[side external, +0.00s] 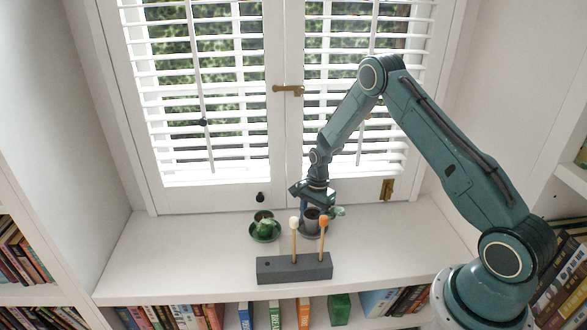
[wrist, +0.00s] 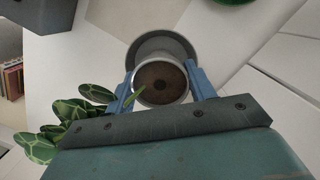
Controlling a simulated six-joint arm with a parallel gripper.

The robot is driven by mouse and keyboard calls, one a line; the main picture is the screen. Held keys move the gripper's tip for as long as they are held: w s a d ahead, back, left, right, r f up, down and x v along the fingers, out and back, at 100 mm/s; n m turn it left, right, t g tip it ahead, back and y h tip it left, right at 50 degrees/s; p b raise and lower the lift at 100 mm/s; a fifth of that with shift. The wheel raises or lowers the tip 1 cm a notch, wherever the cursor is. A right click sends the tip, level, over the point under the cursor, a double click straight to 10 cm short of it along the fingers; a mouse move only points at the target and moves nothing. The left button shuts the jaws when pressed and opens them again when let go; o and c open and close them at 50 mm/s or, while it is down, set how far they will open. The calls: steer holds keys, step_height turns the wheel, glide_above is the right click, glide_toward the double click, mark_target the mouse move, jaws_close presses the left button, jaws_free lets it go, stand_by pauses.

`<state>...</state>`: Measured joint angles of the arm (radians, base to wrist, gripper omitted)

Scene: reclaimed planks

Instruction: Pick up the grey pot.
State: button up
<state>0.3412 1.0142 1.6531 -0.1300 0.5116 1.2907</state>
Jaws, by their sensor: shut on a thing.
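The grey pot (wrist: 160,84) holds dark soil with a small green sprout in the wrist view. My gripper (wrist: 162,82) is shut on it, with a blue finger on each side. The side external view shows the pot (side external: 311,222) under my gripper (side external: 318,209), its far side partly hidden by the fingers. A grey saucer (wrist: 160,43) shows behind the pot in the wrist view, and it also shows below the pot in the side external view (side external: 309,236). I cannot tell whether the pot touches the saucer.
A green pot on a green saucer (side external: 264,236) stands to the left. A dark grey block (side external: 294,268) with two upright sticks, white-tipped and orange-tipped, stands in front. Green leaves (wrist: 40,148) show beside my gripper. White shutters rise behind; the left shelf top is clear.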

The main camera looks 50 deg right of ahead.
steer(key=shift+r, duration=0.2)
step_height(320, 180, up, 20)
steer(key=shift+f, duration=0.15)
stand_by(0.5)
stand_by(0.6)
steer(key=shift+r, duration=1.5)
step_height(320, 180, down, 19)
steer(key=shift+f+m, duration=0.2)
steer(key=shift+m, duration=1)
steer(key=shift+f, duration=0.15)
steer(key=shift+f, duration=1.25)
